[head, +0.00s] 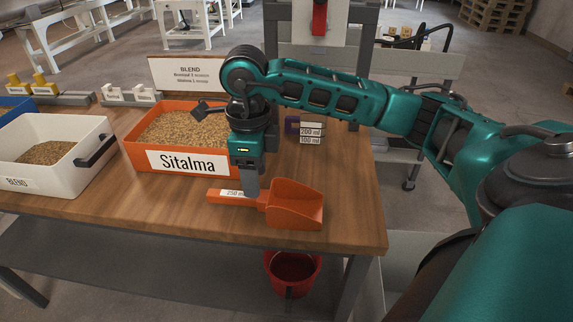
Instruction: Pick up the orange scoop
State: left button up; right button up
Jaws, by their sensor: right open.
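The orange scoop (296,206) lies on the wooden table near its front right part. Its bowl faces right and its handle, with a "250 ml" label, points left. My right gripper (251,190) comes down from above over the scoop's handle, close to where it meets the bowl. Its fingers look to be at the handle, but I cannot tell whether they touch it. The gripper is open and hides a small part of the handle. My left gripper does not show.
An orange bin labelled "Sitalma" (135,155) with grain stands behind the scoop. A white "BLEND" bin (92,178) is at left. A sign (187,75) and "200 ml" and "100 ml" labelled items (311,134) stand farther back. A red bucket (293,272) is below the table edge.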

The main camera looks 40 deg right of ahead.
aim_at(264, 203)
jog(key=shift+w+a+f, duration=0.1)
jog(key=shift+a+f, duration=0.05)
jog(key=shift+f, duration=1.45)
jog(key=shift+w+a+f, duration=0.1)
jog(key=shift+a+f, duration=0.05)
jog(key=shift+f, duration=1.4)
jog(key=shift+c, duration=0.3)
grip_shut()
jog(key=shift+r, duration=0.1)
